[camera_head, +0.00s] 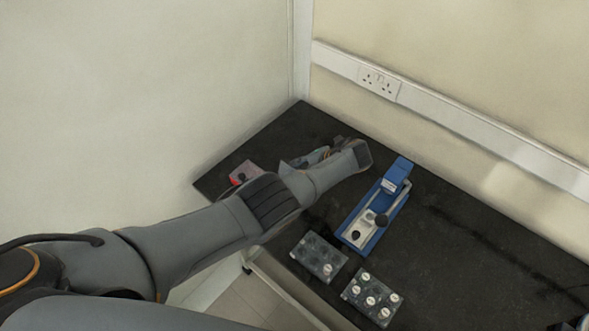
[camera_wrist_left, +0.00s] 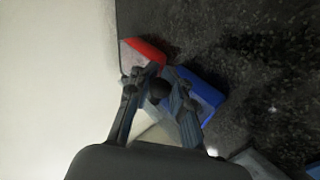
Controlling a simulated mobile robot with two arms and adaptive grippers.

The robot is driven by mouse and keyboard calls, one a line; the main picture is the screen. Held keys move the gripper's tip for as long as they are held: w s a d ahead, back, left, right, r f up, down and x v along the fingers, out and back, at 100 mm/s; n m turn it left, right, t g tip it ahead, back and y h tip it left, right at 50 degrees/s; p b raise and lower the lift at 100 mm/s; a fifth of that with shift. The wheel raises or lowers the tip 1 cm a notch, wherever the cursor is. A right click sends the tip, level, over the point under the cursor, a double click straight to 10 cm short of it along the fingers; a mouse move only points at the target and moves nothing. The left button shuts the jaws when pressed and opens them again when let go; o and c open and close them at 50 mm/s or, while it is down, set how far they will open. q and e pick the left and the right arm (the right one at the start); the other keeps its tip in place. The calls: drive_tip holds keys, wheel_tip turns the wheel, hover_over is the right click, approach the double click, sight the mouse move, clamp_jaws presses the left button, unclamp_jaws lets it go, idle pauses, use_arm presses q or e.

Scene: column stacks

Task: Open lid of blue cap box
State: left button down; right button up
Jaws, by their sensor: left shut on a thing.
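The blue cap box (camera_wrist_left: 205,95) shows in the left wrist view as a blue edge just right of my fingers. My left gripper (camera_wrist_left: 157,88) is shut on a dark round knob (camera_wrist_left: 158,90), which looks like the lid's knob. A pale surface shows below the knob between the fingers. Whether the lid is raised off the box is not clear. In the head view my left arm reaches over the table and its wrist hides most of the gripper and the box. My right gripper is not in view.
A red box (camera_head: 242,173) stands left of my left gripper. A blue press-like device (camera_head: 376,212) stands to the right. Two clear trays, one with a single cap (camera_head: 317,257) and one with several (camera_head: 371,298), lie nearer the front edge. The table's right side is mostly clear.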

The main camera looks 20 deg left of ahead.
use_arm(q)
drive_tip(key=shift+w+d+r, duration=0.1)
drive_tip(key=shift+w+r, duration=0.05)
drive_tip(key=shift+r, duration=0.15)
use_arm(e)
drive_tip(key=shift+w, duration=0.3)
use_arm(q)
drive_tip(key=c, duration=1.4)
unclamp_jaws()
drive_tip(key=shift+o, duration=1)
drive_tip(key=shift+s+d+r, duration=0.1)
drive_tip(key=shift+s+d, duration=0.05)
drive_tip(key=shift+s, duration=0.1)
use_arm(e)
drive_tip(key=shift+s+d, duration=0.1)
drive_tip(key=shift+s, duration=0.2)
